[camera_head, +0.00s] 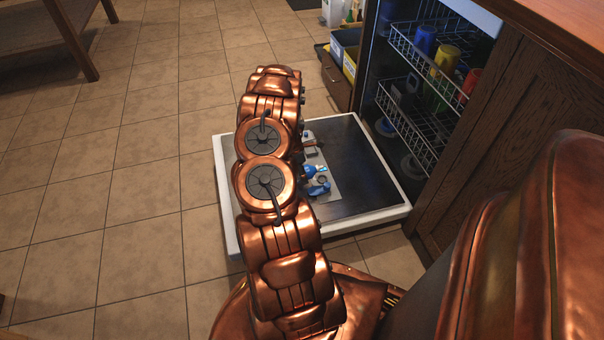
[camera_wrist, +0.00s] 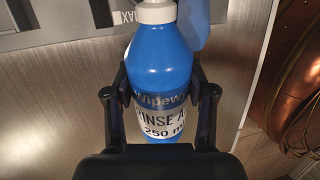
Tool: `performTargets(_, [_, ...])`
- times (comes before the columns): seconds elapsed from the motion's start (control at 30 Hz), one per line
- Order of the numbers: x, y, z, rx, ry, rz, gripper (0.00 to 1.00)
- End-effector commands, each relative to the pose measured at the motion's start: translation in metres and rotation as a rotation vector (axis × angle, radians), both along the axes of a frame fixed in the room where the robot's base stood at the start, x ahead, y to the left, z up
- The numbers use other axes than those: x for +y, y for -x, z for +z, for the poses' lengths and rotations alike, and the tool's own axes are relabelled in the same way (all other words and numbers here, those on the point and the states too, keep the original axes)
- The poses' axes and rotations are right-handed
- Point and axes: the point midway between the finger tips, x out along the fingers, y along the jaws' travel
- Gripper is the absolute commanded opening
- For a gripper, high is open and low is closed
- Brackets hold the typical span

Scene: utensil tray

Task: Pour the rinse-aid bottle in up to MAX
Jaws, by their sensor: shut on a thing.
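A blue bottle (camera_wrist: 163,60) labelled "Rinse A…", 250 ml, with a white top (camera_wrist: 155,12) cut off by the frame edge, stands between the dark fingers of my gripper (camera_wrist: 163,105). My gripper is shut on its body. Behind it in the wrist view is a grey metal panel (camera_wrist: 55,25) with part of a "MAX" mark (camera_wrist: 128,17) and a lighter blue part (camera_wrist: 195,22). In the head view, the panel (camera_head: 325,190) lies on the open dishwasher door (camera_head: 365,180), with blue shapes on it; my arm hides the gripper. The liquid level cannot be seen.
Racks (camera_head: 440,75) with coloured cups stand inside the dishwasher at right. A blue bin (camera_head: 344,42) and other containers stand beyond the door.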

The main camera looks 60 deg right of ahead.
Motion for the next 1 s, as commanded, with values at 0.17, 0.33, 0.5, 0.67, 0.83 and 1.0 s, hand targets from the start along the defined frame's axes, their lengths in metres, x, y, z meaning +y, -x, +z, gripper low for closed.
performTargets(0.17, [-0.0005, 0.0002, 0.0007, -0.013, -0.011, -0.001, 0.12])
performTargets(0.33, [0.0001, 0.0002, 0.0023, -0.03, -0.028, -0.002, 0.12])
performTargets(0.5, [0.0002, -0.0001, 0.0041, -0.045, -0.041, -0.001, 0.12])
performTargets(0.67, [0.0006, -0.0004, 0.0053, -0.051, -0.046, -0.001, 0.12])
performTargets(0.83, [0.0006, -0.0004, 0.0055, -0.051, -0.046, -0.001, 0.12])
performTargets(1.0, [0.0005, -0.0004, 0.0056, -0.051, -0.046, -0.001, 0.12])
